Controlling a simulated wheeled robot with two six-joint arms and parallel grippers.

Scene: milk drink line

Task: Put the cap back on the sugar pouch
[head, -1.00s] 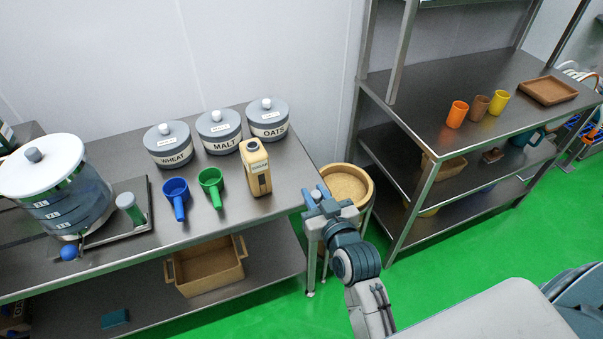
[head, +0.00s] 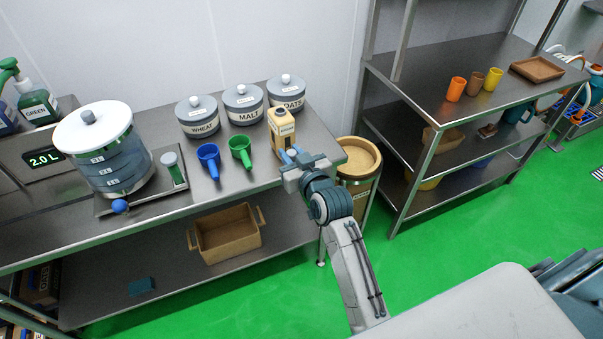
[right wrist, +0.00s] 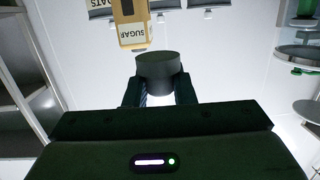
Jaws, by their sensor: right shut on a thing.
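The sugar pouch (head: 282,128) is a tan carton-like pack standing upright on the steel table, in front of the oats canister. In the right wrist view its SUGAR label (right wrist: 133,33) shows at the top, left of centre. My right gripper (head: 290,156) is at the table's right end, just in front of the pouch. It is shut on a dark round cap (right wrist: 160,70), which shows between the fingers in the right wrist view. The cap is apart from the pouch in the picture. I cannot make out the cap clearly in the head view. My left gripper is not in view.
Wheat (head: 197,117), malt (head: 243,103) and oats (head: 287,92) canisters stand behind. A blue scoop (head: 209,158) and a green scoop (head: 241,149) lie left of the pouch. A round bin (head: 359,160) stands off the table's right end.

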